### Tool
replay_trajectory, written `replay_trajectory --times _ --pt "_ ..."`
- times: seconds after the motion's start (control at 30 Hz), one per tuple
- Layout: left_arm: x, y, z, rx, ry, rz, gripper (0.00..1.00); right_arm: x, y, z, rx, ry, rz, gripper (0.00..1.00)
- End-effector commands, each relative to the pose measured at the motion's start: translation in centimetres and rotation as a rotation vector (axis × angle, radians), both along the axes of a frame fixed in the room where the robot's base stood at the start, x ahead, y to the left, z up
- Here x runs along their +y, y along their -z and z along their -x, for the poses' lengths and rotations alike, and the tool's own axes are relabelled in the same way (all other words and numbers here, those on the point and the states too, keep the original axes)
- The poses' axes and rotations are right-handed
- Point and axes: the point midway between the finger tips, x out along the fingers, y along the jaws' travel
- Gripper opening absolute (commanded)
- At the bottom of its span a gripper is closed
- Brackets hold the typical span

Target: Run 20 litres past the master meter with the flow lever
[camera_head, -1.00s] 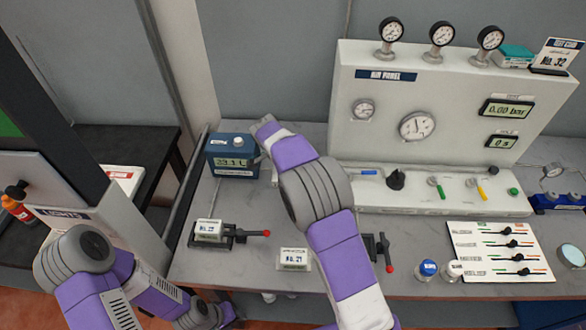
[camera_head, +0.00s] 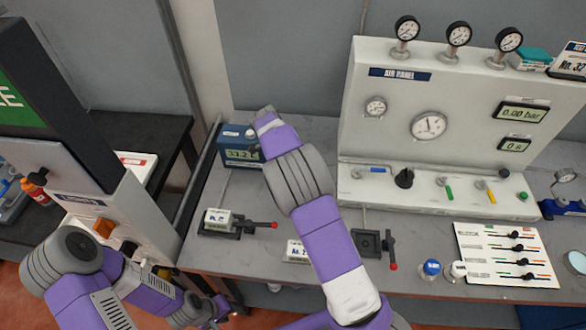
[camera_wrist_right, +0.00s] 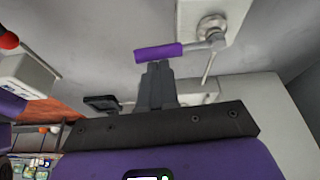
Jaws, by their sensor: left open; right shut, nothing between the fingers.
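The master meter (camera_head: 240,150) is a blue box at the back left of the bench; its display looks like 37.2 L, partly behind my right arm. The flow lever (camera_wrist_right: 158,53) has a purple grip and a metal arm on a pale block in the right wrist view; my arm seems to hide it in the head view. My right gripper (camera_wrist_right: 157,72) is shut and empty, its tips right at the purple grip; I cannot tell whether they touch. My left gripper (camera_head: 205,312) is low at the bench's front left, open, its fingers hard to make out.
The air panel (camera_head: 450,110) with gauges stands at the back right. A clamp with a red-tipped handle (camera_head: 238,223) and another clamp (camera_head: 375,243) sit on the bench. A card with sliders (camera_head: 505,255) lies front right. A tall cabinet (camera_head: 115,205) stands left.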

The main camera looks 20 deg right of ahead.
Motion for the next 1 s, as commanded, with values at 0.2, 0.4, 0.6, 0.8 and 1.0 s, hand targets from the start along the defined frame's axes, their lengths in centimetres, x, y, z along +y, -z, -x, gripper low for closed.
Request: replay_trajectory --times 0.2,0.4,0.6,0.8,1.0 --pt "0.0 0.0 0.0 0.000 0.000 0.000 0.43 0.3 0.0 -0.1 -0.003 -0.004 -0.004 0.00" --pt "0.0 0.0 0.0 0.000 0.000 0.000 0.43 0.2 0.0 0.0 -0.003 -0.004 -0.005 0.00" --pt "0.0 -0.1 0.0 0.000 0.000 0.000 0.43 -1.8 -0.5 0.6 -0.002 -0.006 -0.003 0.00" --pt "0.0 -0.7 0.0 0.000 0.000 0.000 0.43 -2.0 -3.9 0.4 -0.007 -0.015 -0.004 0.00" --pt "0.0 -1.3 0.0 0.000 0.000 0.000 0.43 -0.8 -7.8 -0.2 -0.006 -0.012 -0.002 0.00"
